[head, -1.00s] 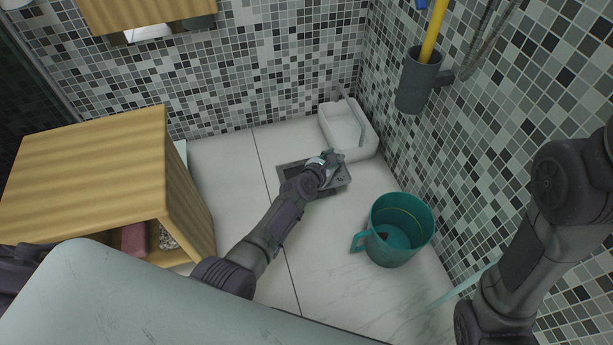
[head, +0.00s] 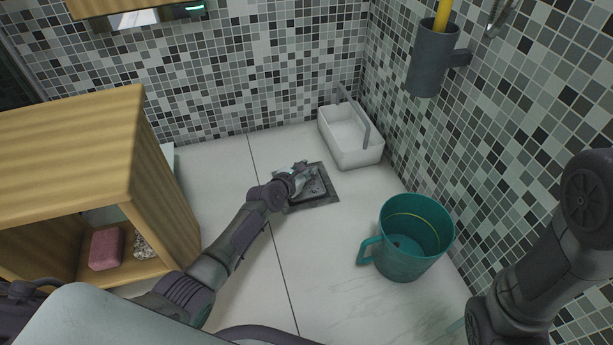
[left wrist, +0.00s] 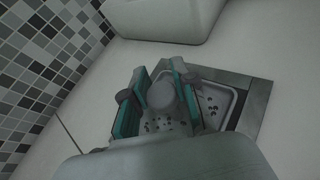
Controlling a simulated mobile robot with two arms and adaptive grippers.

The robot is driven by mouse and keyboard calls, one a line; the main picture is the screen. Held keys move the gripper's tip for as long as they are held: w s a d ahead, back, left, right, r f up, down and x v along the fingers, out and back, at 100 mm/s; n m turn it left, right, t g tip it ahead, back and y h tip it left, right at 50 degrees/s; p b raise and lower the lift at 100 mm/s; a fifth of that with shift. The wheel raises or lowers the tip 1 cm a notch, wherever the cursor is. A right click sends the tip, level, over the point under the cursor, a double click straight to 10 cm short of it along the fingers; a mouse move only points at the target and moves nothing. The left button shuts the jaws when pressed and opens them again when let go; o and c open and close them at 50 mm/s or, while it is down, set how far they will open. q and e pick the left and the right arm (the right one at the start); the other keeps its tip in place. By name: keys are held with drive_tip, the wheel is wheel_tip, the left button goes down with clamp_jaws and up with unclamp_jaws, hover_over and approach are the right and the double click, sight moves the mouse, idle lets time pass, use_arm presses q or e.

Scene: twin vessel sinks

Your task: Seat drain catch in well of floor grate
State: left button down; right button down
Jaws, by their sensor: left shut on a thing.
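The floor grate (head: 331,194) is a dark square frame set in the pale floor; its frame also shows in the left wrist view (left wrist: 257,98). The drain catch (left wrist: 222,103) is a light grey, round-cornered tray with small dark holes and a round knob. It lies over the middle of the grate, within the frame as seen from above; I cannot tell whether it sits fully down in the well. My left gripper (head: 299,174) is shut on the catch's knob, its teal pads on either side. The gripper hides part of the catch and well. My right gripper is out of view.
A white caddy (head: 352,150) with a handle stands just behind the grate, by the wall. A teal mug-shaped bucket (head: 407,247) stands to the right. A wooden cabinet (head: 160,200) stands at the left. Floor in front of the grate is clear.

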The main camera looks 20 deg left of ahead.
use_arm(q)
drive_tip(key=c, duration=0.9)
unclamp_jaws()
